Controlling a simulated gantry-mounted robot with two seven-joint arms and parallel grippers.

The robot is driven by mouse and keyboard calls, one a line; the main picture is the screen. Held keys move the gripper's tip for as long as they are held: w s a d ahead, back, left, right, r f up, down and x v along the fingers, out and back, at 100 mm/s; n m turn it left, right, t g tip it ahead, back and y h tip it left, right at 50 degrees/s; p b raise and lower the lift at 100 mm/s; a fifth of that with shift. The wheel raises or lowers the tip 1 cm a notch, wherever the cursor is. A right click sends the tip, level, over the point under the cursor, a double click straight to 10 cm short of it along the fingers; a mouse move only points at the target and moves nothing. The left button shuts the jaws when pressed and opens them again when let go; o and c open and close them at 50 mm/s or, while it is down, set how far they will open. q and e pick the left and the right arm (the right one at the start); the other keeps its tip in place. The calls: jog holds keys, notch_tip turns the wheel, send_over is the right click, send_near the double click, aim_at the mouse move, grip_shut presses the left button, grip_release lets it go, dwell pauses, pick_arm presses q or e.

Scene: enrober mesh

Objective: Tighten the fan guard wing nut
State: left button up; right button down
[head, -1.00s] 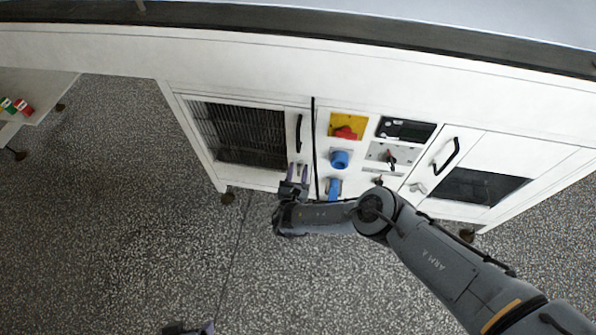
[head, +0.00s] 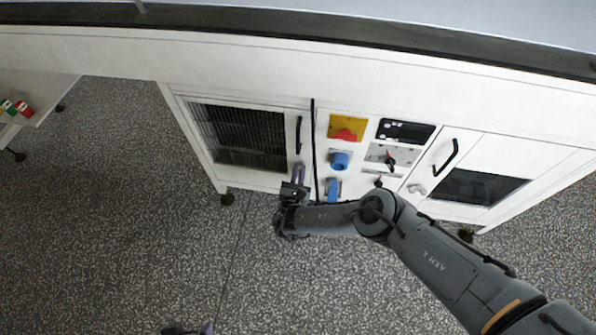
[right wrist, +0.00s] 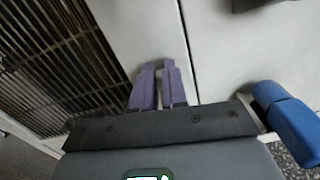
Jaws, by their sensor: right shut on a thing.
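The fan guard (head: 238,137) is a dark slatted grille in a white cabinet door; it also fills the left of the right wrist view (right wrist: 50,60). My right gripper (head: 299,170) is at the lower right of the guard, beside the door's edge. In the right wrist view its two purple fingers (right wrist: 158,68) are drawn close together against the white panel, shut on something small. The wing nut itself is hidden by the fingertips. Only a bit of my left gripper (head: 205,328) shows at the bottom edge of the head view; its jaws cannot be made out.
A black door handle (head: 298,134) stands just above my right gripper.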

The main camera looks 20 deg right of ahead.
jog(key=m, duration=0.4)
jog(key=s+d+f+m+p, duration=0.1)
jog(key=m, duration=0.3)
jog(key=d+f+m, duration=0.1)
jog(key=m, duration=0.3)
jog(key=shift+s+p, duration=0.2)
jog(key=shift+p, duration=0.15)
jog(key=m, duration=0.3)
jog(key=shift+f+m, duration=0.3)
jog(key=shift+f, duration=0.1)
jog(key=shift+m, duration=0.3)
jog(key=c, duration=1.2)
grip_release()
jog(key=shift+o, duration=0.2)
